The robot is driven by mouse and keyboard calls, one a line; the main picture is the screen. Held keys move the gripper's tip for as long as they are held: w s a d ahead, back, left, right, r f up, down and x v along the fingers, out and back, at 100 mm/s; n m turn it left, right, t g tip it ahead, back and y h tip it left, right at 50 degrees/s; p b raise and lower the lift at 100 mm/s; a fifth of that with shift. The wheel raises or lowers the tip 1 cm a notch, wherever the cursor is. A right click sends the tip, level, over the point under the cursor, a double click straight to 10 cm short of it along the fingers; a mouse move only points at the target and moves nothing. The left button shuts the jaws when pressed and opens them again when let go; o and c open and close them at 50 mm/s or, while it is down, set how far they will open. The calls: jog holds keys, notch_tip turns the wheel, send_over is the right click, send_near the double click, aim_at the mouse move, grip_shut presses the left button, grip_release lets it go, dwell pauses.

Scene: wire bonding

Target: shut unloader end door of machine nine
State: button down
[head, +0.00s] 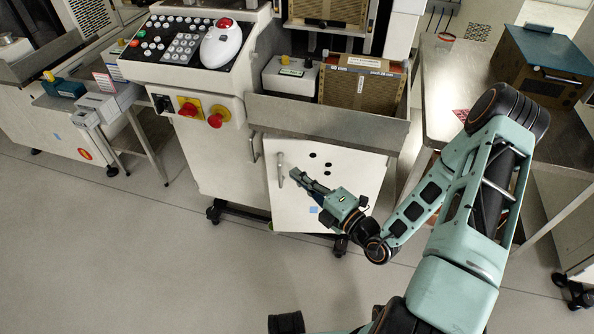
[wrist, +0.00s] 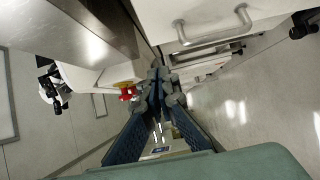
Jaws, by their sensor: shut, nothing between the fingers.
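The white end door (head: 330,178) is on the lower front of the machine, below its grey tray, with several dark round spots near its top. Its bar handle (head: 281,168) is upright near the left edge. I cannot tell for sure how far the door stands from its frame. My gripper (head: 295,174) is in front of the door, just right of the handle in the head view, with its fingers shut and empty. In the wrist view the shut fingertips (wrist: 160,76) are apart from a handle (wrist: 215,27) on a white panel.
A control panel (head: 183,43) with a white mouse-like device sits above red stop knobs (head: 215,120). The grey tray (head: 330,118) holds a brown magazine (head: 362,88). A side table (head: 450,95) with a brown box (head: 542,68) stands right. The floor (head: 130,240) at left front is clear.

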aim_at(274, 144)
jog(key=b+x, duration=0.2)
jog(key=x, duration=0.5)
jog(key=shift+w+a+f, duration=0.15)
jog(key=shift+w+a, duration=0.05)
jog(key=shift+a, duration=0.05)
jog(key=w, duration=0.2)
jog(key=shift+w+d+b, duration=0.2)
jog(key=shift+w+b, duration=0.1)
jog(key=shift+b, duration=0.1)
jog(key=shift+w+d, duration=0.1)
jog(key=shift+w, duration=0.65)
jog(key=shift+w, duration=0.3)
jog(key=w+d+p, duration=0.1)
jog(key=w, duration=0.7)
jog(key=shift+d, duration=0.25)
jog(key=shift+w+r, duration=0.1)
jog(key=shift+r, duration=0.15)
